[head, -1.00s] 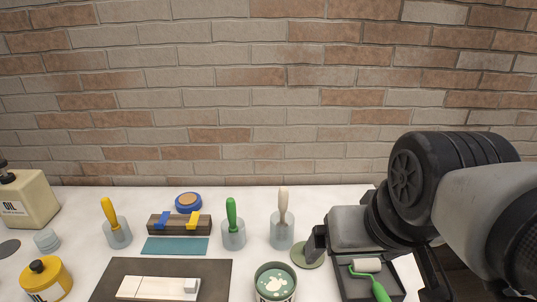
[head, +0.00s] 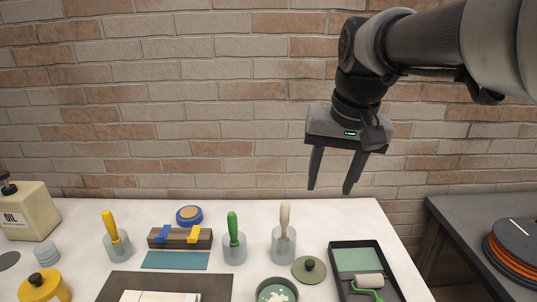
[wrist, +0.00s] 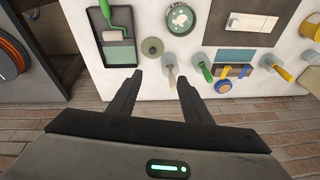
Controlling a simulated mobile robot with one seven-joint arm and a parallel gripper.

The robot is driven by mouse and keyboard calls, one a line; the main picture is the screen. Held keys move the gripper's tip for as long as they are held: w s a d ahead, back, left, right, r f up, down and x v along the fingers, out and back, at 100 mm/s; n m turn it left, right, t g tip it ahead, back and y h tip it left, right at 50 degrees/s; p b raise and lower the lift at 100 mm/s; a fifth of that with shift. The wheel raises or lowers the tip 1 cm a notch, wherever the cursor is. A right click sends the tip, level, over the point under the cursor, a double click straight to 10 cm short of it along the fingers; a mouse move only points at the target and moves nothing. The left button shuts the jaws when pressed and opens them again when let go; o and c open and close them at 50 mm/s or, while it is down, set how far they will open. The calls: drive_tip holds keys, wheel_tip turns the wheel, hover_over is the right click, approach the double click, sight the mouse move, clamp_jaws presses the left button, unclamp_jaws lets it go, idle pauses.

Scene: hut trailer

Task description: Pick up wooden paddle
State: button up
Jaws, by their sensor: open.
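The wooden paddle (head: 285,216) stands upright in a grey cup (head: 283,245) on the white table; only its pale handle shows and its lower end is hidden in the cup. In the wrist view the paddle's handle (wrist: 171,75) appears between the finger tips, nearer the right finger. My gripper (head: 329,190) is open and empty, pointing down. In the head view it hangs above and to the right of the paddle, apart from it. The gripper's fingers also show in the wrist view (wrist: 160,75).
Left of the paddle are cups with a green-handled tool (head: 232,226) and a yellow-handled tool (head: 110,225). A paint tin (head: 277,290), a round green lid (head: 309,269) and a roller tray (head: 358,258) lie in front and right. A brick wall (head: 200,100) stands behind.

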drive_tip(key=w+a+f+m+g, duration=0.1)
drive_tip(key=w+a+f+g, duration=0.1)
drive_tip(key=w, duration=1)
drive_tip(key=m+g, duration=0.1)
hover_over(285, 218)
drive_tip(key=w, duration=0.2)
wheel_tip(285, 218, down, 8)
drive_tip(key=shift+h, duration=0.3)
drive_tip(key=f, duration=1.2)
drive_tip(key=shift+s+d+f, duration=0.15)
drive_tip(key=shift+d+f, duration=0.05)
drive_tip(key=shift+d, duration=0.05)
drive_tip(key=shift+a+f, duration=0.2)
drive_tip(key=shift+f, duration=2.45)
clamp_jaws()
drive_tip(key=shift+r, duration=0.1)
